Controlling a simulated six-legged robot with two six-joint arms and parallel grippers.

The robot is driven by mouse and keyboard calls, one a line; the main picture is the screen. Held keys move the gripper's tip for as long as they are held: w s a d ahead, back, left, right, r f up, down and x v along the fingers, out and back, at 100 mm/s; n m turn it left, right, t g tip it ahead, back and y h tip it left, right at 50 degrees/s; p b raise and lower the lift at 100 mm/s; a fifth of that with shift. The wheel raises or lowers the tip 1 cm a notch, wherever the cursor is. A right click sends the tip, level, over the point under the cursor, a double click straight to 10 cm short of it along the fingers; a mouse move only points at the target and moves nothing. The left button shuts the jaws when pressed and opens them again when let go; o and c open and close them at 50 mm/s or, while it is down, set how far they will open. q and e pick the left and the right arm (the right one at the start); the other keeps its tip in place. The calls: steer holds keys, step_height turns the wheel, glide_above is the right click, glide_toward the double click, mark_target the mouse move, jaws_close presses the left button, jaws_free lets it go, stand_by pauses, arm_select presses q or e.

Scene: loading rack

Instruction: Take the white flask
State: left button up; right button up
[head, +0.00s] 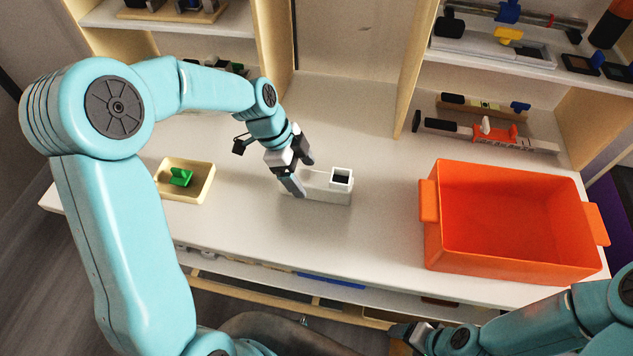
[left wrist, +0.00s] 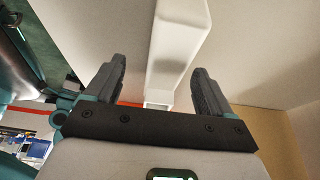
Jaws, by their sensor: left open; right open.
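The white flask (head: 330,193) lies on the white bench top, a long, low body with a square, dark opening at its right end. My left gripper (head: 301,173) is open over the flask's left end, one finger at its near side and one at its far side. In the left wrist view, the flask (left wrist: 175,50) runs between the two spread fingers of the left gripper (left wrist: 158,72), with a gap on each side. My right gripper (head: 402,332) is open and empty at the bottom, beyond the bench's front edge and far from the flask.
An orange crate (head: 432,240) stands on the bench to the right, looking empty. A cream tray (head: 207,188) with a green piece (head: 180,177) is at the left. Shelves with tools stand behind, with an upright divider (head: 412,75). The bench between flask and crate is clear.

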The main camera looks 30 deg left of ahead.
mark_target(308, 176)
arm_select(q)
steer(key=x, duration=0.2)
steer(key=w+p+x, duration=0.1)
steer(key=x, duration=0.1)
steer(key=shift+a+f, duration=0.1)
steer(key=shift+f, duration=0.5)
steer(key=c, duration=1.2)
steer(key=shift+r, duration=0.1)
step_height(308, 176, up, 20)
steer(key=b, duration=0.1)
steer(key=shift+f, duration=0.2)
